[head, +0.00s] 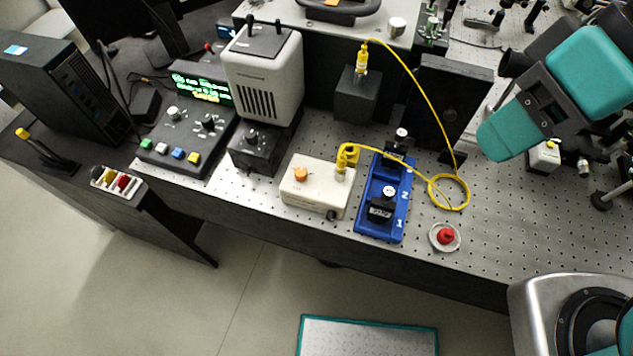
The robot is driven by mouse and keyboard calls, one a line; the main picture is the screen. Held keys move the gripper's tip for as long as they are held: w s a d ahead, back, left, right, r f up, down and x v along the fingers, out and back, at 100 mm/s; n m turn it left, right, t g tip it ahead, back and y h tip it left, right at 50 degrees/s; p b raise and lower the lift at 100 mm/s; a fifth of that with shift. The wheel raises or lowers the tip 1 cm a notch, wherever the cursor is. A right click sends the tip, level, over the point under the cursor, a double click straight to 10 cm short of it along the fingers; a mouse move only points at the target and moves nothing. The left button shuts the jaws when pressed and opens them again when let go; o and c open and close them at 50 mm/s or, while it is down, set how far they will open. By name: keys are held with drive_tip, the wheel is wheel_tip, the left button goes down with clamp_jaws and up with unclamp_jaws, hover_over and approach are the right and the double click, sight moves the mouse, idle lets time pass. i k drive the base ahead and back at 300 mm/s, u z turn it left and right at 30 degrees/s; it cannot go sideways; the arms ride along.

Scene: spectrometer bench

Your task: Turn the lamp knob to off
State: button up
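The lamp appears to be the cream vented housing (266,80) standing on a black base at the back left of the bench. A dark knob (252,137) sits on the black base's front part, below the vents. Its pointer direction is too small to read. My teal arm shows at the upper right, well apart from the lamp and knob. The fingers of my gripper do not show in the head view.
A control box (183,134) with knobs, coloured buttons and a lit green display stands left of the lamp. A cream box (316,187) with an orange button, a blue rail (370,224), a yellow fibre (418,80) and a red button (445,236) lie to the right.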

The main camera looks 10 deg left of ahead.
sight(301, 173)
drive_tip(key=k, duration=0.5)
drive_tip(key=u, duration=0.35)
drive_tip(key=i, duration=0.35)
drive_tip(key=u, duration=0.45)
